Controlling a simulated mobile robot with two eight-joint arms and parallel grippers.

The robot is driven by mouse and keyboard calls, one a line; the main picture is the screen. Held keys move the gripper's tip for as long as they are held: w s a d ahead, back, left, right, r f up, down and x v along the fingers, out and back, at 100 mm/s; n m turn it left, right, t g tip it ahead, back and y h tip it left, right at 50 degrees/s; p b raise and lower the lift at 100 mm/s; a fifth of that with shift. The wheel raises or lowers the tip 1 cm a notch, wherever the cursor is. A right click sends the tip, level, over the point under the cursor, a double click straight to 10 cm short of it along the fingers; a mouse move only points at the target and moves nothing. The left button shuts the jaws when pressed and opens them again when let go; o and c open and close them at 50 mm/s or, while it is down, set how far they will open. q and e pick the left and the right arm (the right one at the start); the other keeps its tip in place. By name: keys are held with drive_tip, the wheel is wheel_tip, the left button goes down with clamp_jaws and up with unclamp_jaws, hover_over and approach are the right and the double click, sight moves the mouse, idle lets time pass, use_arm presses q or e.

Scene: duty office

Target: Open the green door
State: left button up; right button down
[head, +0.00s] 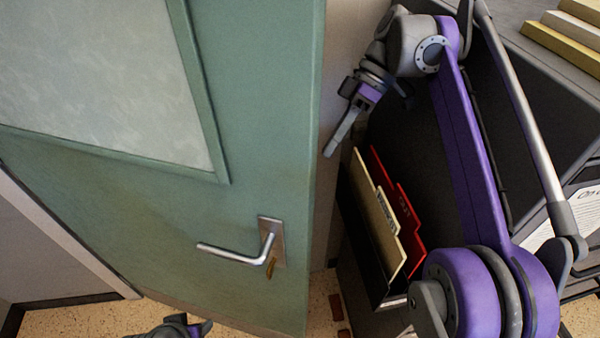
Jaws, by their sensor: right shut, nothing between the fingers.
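The green door (270,150) fills the left and middle of the head view, with a pale frosted pane (95,75) in its upper part. Its silver lever handle (235,254) sits on a plate near the right edge, with a brass-coloured piece just below. I cannot tell whether the door is ajar. My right gripper (333,148) is shut and empty, up and right of the handle, beside the door's right edge and apart from the handle. My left gripper (190,326) shows only partly at the bottom edge, below the handle; its fingers are not clear.
A dark cabinet (545,110) stands at the right, close to the door. Its open drawer holds a tan folder (377,205) and a red folder (405,212). Yellowish blocks (565,40) lie on top. Speckled floor (75,318) shows at the bottom left.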

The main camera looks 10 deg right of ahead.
drive_tip(key=s+a+f+b, duration=0.2)
drive_tip(key=s+a+f, duration=0.4)
drive_tip(key=a+f, duration=0.1)
drive_tip(key=shift+s+f+b, duration=0.3)
drive_tip(key=shift+f, duration=0.1)
drive_tip(key=shift+a, duration=0.15)
